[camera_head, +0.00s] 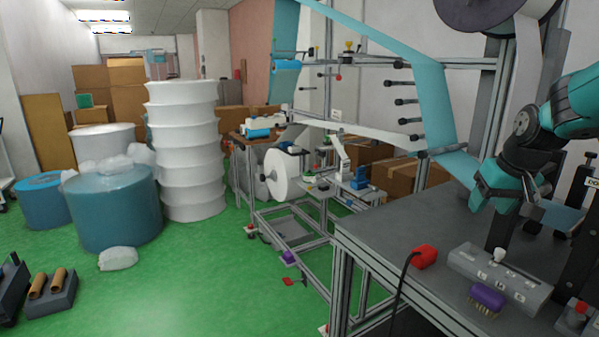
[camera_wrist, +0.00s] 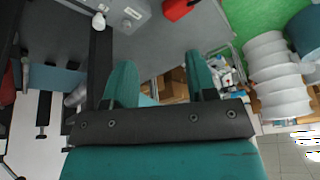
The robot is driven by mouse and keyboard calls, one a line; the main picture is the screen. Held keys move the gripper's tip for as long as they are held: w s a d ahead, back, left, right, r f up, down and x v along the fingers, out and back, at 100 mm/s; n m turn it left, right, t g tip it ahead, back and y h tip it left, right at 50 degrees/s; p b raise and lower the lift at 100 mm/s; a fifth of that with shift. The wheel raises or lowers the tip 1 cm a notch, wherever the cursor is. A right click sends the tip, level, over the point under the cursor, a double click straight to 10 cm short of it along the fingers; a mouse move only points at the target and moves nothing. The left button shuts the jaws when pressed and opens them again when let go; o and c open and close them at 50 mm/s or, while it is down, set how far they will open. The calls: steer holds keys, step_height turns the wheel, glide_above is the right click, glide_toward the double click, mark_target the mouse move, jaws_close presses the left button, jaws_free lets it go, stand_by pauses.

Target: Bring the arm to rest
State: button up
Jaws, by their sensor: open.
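My gripper (camera_head: 503,207) is at the right of the head view, teal and dark, above the dark grey tabletop (camera_head: 395,228). My arm comes in from the right edge and bends down to it. In the wrist view my gripper (camera_wrist: 161,78) shows two teal fingers spread well apart. Nothing is held between them. A strip of teal film (camera_head: 455,165) runs down beside the gripper in the head view; I cannot tell if they touch.
On the tabletop are a grey control box (camera_head: 500,278), a red block (camera_head: 425,257) with a black cable and a purple brush (camera_head: 486,299). A metal frame (camera_head: 490,105) stands behind. White stacked rolls (camera_head: 187,150) and a blue wrapped roll (camera_head: 112,212) stand on the green floor.

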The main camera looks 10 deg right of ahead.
steer(key=s+a+r+n+y, duration=0.1)
steer(key=s+a+n+y, duration=0.3)
steer(key=a, duration=1)
steer(key=s+a+n+g, duration=0.2)
steer(key=s+a, duration=0.6)
steer(key=s, duration=0.2)
steer(key=s+a+f+n+g, duration=0.1)
steer(key=s+a+n+g, duration=0.1)
steer(key=s+a, duration=0.6)
steer(key=s+n, duration=0.1)
steer(key=s, duration=0.2)
steer(key=shift+s+f, duration=0.2)
steer(key=shift+s, duration=0.05)
steer(key=shift+a, duration=0.1)
steer(key=shift+c, duration=0.3)
